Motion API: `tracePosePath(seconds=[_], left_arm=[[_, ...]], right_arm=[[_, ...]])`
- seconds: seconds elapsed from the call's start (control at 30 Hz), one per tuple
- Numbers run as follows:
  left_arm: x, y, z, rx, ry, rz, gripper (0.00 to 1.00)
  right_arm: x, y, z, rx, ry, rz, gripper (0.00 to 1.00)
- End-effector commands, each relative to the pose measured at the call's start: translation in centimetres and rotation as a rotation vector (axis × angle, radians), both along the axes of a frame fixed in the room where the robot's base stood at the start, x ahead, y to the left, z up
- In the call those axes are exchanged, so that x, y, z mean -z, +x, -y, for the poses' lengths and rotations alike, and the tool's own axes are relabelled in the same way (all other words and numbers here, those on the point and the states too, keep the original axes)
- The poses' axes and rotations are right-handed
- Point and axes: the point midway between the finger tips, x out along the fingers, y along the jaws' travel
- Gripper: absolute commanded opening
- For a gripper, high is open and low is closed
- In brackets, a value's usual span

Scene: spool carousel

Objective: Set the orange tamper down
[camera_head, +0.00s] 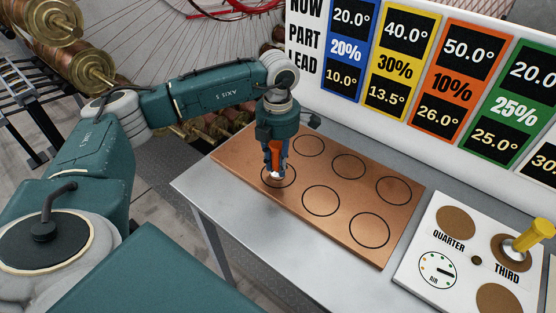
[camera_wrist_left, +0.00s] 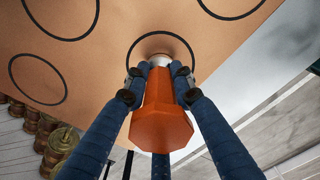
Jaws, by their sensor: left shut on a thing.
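My left gripper (camera_head: 275,165) reaches down over the near left part of the copper-coloured board (camera_head: 327,236). It is shut on the orange tamper (camera_head: 276,146), which is upright with its pale metal end down. In the left wrist view the gripper's blue fingers (camera_wrist_left: 162,85) close around the orange tamper (camera_wrist_left: 161,118). Its metal end is at a black ring (camera_wrist_left: 133,62) drawn on the board; I cannot tell whether it touches the surface. My right gripper is out of view.
The board has several other empty black rings (camera_head: 321,200). On the right, a white panel (camera_head: 418,277) has brown discs, a dial and a yellow tamper (camera_head: 535,233) on the disc marked THIRD. A sign with coloured cards (camera_head: 395,55) stands behind. Copper spools (camera_head: 90,67) are at the upper left.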

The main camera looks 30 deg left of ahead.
Motion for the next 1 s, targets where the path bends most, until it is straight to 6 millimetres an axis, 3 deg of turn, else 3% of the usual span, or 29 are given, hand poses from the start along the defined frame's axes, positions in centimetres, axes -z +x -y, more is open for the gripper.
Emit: tracePosePath(seconds=[0.3,0.33,0.4,0.8,1.0], left_arm=[[0.4,0.0,0.0,0.001,-0.001,0.002,0.00],[0.3,0.0,0.0,0.000,0.000,0.001,0.30],[0.2,0.0,0.0,0.001,0.000,0.001,0.43],[-0.5,0.1,0.1,0.000,-0.002,0.004,0.43],[-4.0,0.2,0.1,0.001,-0.002,0.008,0.43]], right_arm=[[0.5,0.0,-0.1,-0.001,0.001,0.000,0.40],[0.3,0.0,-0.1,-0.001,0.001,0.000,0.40],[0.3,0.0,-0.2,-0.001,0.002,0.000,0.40],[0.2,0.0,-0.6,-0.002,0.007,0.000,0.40],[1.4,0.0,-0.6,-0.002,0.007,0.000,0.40]])
